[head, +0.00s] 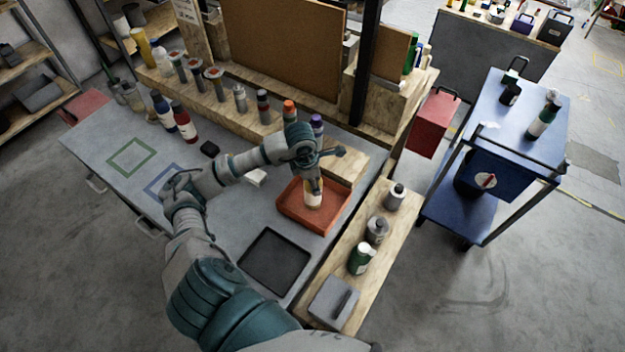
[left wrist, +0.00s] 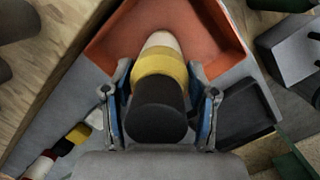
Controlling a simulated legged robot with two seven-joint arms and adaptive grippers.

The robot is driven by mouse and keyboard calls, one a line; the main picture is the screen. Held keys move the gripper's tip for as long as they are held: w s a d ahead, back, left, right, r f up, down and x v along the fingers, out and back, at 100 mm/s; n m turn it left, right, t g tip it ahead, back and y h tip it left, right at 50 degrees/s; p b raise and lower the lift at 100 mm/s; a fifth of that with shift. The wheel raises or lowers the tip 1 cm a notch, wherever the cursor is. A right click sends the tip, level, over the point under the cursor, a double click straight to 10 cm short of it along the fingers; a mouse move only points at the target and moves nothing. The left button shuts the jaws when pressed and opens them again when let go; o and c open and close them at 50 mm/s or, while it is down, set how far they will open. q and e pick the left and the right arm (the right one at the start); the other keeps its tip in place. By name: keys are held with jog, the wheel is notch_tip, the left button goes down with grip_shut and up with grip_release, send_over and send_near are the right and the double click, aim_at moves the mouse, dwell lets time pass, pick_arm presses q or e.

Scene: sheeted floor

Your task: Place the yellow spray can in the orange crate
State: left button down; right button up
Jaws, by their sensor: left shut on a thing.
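The yellow spray can (head: 313,196) is upright between the fingers of my left gripper (head: 313,182). In the left wrist view the can (left wrist: 160,66) shows a black end nearest the camera, a yellow band and a pale far end. My left gripper (left wrist: 160,88) is shut on it, one finger on each side. The orange crate (head: 333,221) stands on the grey bench below the gripper. The can lies within the crate's outline in both views, and the crate (left wrist: 222,22) shows behind it. Whether the can touches the crate floor cannot be told. My right gripper is not in view.
A black tray (head: 274,262) lies on the bench in front of the crate. A wooden ledge (head: 368,285) with several cans and a grey box runs along the right. Several bottles and cans line the back. A blue cart (head: 490,190) stands to the right.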

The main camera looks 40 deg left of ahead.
pick_arm(q)
jog(key=shift+c, duration=2.1)
grip_release()
jog(key=shift+d, duration=0.25)
jog(key=shift+o, duration=0.5)
jog(key=shift+w+d, duration=0.1)
jog(key=shift+d, duration=0.1)
jog(key=shift+r, duration=0.15)
jog(key=shift+a+r, duration=0.2)
jog(key=r, duration=0.4)
jog(key=s+a+r, duration=0.1)
jog(key=r, duration=0.1)
jog(key=shift+r, duration=0.1)
jog(key=r, duration=0.2)
jog(key=s+r, duration=0.1)
jog(key=r, duration=0.1)
jog(key=shift+d+r, duration=0.15)
jog(key=shift+d, duration=0.05)
jog(key=shift+r, duration=0.4)
jog(key=shift+a, duration=0.1)
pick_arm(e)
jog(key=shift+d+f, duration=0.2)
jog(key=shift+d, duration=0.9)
